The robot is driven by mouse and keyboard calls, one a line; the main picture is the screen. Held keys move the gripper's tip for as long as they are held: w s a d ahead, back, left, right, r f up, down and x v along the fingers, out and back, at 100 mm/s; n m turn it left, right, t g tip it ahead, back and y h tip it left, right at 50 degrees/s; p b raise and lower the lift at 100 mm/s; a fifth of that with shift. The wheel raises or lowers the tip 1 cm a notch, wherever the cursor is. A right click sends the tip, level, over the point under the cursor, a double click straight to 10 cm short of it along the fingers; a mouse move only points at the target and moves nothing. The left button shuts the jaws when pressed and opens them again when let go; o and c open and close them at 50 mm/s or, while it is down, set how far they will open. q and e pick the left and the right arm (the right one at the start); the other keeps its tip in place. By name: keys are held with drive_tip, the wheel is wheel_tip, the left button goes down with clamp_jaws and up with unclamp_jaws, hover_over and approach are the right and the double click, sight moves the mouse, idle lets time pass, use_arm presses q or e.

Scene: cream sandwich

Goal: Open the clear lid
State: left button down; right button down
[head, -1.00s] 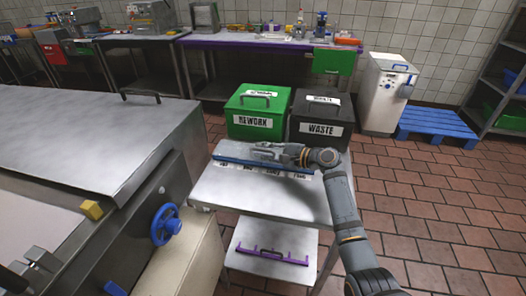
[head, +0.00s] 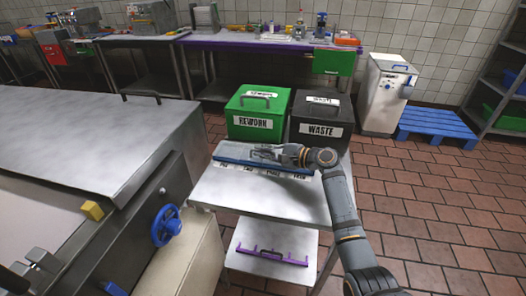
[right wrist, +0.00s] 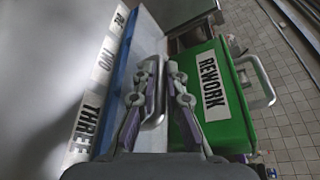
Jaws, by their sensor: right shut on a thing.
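A long blue holder (head: 229,160) with a white strip of black labels lies along the back of the small steel table. In the right wrist view its label strip (right wrist: 92,105) reads TWO and THREE beside a pale bluish panel (right wrist: 127,75). I cannot clearly make out the clear lid; the panel may be part of it. My right gripper (head: 262,153) is over the holder, its fingers (right wrist: 160,75) shut on a grey metal handle (right wrist: 153,122). The gripper hides part of the holder in the head view. My left gripper is not in view.
A green REWORK bin (head: 257,122) and a black WASTE bin (head: 320,130) stand right behind the table. The front of the steel tabletop (head: 255,198) is clear. A purple rack (head: 270,256) lies on the lower shelf. A large steel machine (head: 80,135) stands at left.

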drive_tip(key=shift+w+d+r+m+g+p, duration=0.25)
drive_tip(key=shift+r+m+p, duration=0.4)
drive_tip(key=shift+p, duration=0.8)
drive_tip(key=shift+w+r+m+g+p, duration=0.35)
drive_tip(key=shift+r+p, duration=0.35)
drive_tip(key=shift+p, duration=0.75)
drive_tip(key=shift+w+r+m+p, duration=0.1)
drive_tip(key=shift+w+m+p, duration=0.1)
drive_tip(key=shift+m+p, duration=0.15)
drive_tip(key=shift+w+d+r+m+g+p, duration=0.2)
drive_tip(key=shift+w+m+g+p, duration=0.15)
drive_tip(key=shift+w+m+g, duration=0.25)
drive_tip(key=shift+w+d+r, duration=0.15)
drive_tip(key=shift+w+r, duration=0.05)
drive_tip(key=shift+w, duration=0.05)
